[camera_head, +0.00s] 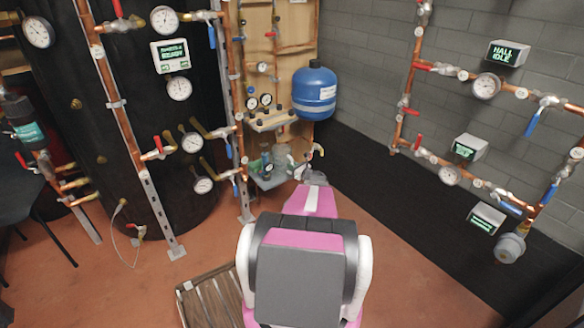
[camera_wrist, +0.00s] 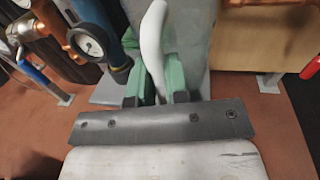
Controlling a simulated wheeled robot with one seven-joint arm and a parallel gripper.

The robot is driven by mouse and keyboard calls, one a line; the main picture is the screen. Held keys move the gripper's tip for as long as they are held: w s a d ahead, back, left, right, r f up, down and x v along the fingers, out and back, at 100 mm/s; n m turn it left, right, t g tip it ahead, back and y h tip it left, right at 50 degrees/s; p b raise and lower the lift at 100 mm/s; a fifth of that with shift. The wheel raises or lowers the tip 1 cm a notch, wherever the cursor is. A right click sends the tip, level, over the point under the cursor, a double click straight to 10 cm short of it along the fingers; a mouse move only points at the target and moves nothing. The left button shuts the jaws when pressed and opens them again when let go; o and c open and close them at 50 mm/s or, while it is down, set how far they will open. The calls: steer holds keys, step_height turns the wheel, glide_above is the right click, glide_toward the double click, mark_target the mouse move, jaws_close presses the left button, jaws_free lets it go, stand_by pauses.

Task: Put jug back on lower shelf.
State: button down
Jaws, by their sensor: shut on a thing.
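My gripper (camera_wrist: 160,80) has green fingers shut on a white curved handle (camera_wrist: 152,40), which I take to be the jug's. In the head view my gripper (camera_head: 312,178) is at the far end of my arm, just right of the lower shelf. A pale translucent vessel (camera_head: 283,156), seemingly the jug, shows above the right part of the grey lower shelf (camera_head: 272,181). My arm hides part of this area. I cannot tell whether the jug touches the shelf.
An upper shelf (camera_head: 272,121) with small dark-topped items is above. A blue tank (camera_head: 314,92) hangs to its right. Small bottles (camera_head: 266,160) stand on the lower shelf's left part. Copper pipes with gauges (camera_head: 192,142) flank the left. A slatted pallet (camera_head: 208,298) lies on the floor.

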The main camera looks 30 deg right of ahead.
steer(key=shift+f, duration=0.1)
steer(key=c, duration=1.1)
jaws_free()
